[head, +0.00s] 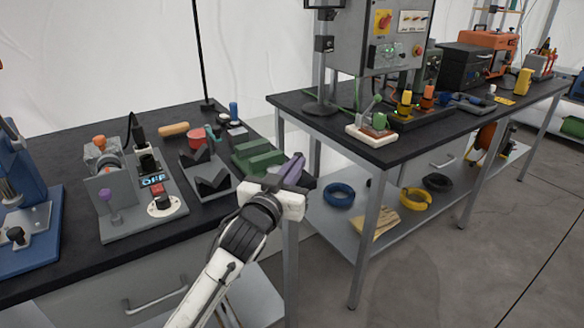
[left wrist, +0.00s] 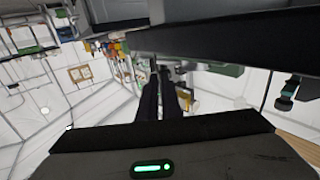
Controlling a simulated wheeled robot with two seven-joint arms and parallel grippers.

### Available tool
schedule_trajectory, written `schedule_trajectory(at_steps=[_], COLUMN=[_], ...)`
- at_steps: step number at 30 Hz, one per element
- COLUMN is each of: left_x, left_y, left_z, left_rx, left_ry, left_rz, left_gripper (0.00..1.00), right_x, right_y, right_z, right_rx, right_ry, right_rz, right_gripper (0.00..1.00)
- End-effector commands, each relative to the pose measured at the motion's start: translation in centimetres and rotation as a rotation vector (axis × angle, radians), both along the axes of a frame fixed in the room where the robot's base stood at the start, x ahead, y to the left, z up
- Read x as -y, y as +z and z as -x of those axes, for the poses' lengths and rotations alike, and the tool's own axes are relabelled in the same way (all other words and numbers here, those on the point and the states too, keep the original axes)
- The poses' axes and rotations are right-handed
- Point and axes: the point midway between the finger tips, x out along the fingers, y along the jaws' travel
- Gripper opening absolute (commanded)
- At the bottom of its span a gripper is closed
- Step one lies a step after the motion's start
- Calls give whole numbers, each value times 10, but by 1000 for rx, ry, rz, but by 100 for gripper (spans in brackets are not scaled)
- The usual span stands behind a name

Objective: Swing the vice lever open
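A green vice (head: 258,158) with blocky jaws sits at the right end of the left black workbench (head: 75,150). My left gripper (head: 294,170) is beside its right side, over the bench's right edge. I cannot make out the vice lever; it may be hidden behind the gripper. In the left wrist view, the two dark fingers (left wrist: 162,92) lie close together with only a narrow gap, and nothing shows held between them. Whether the gripper touches the vice cannot be told. My right gripper is not in view.
Dark V-blocks (head: 208,172) and a grey panel with an OFF display (head: 152,181) stand left of the vice. A second bench (head: 420,133) with several devices stands to the right. A blue ring (head: 338,195) lies on its lower shelf. The floor (head: 500,230) in front is clear.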

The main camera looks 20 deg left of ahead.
Motion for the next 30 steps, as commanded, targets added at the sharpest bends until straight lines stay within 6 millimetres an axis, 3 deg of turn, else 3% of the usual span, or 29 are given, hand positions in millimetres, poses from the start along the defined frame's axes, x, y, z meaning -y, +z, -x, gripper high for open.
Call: schedule_trajectory(at_steps=[12,30], left_x=[9,9], left_y=[2,4], left_z=[-12,-14], left_rx=[5,9], left_ry=[-18,-19], left_rz=[6,10], left_gripper=[0,0], right_x=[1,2], right_y=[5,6], right_z=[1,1], right_rx=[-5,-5], right_ry=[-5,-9], right_rz=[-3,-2], right_gripper=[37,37])
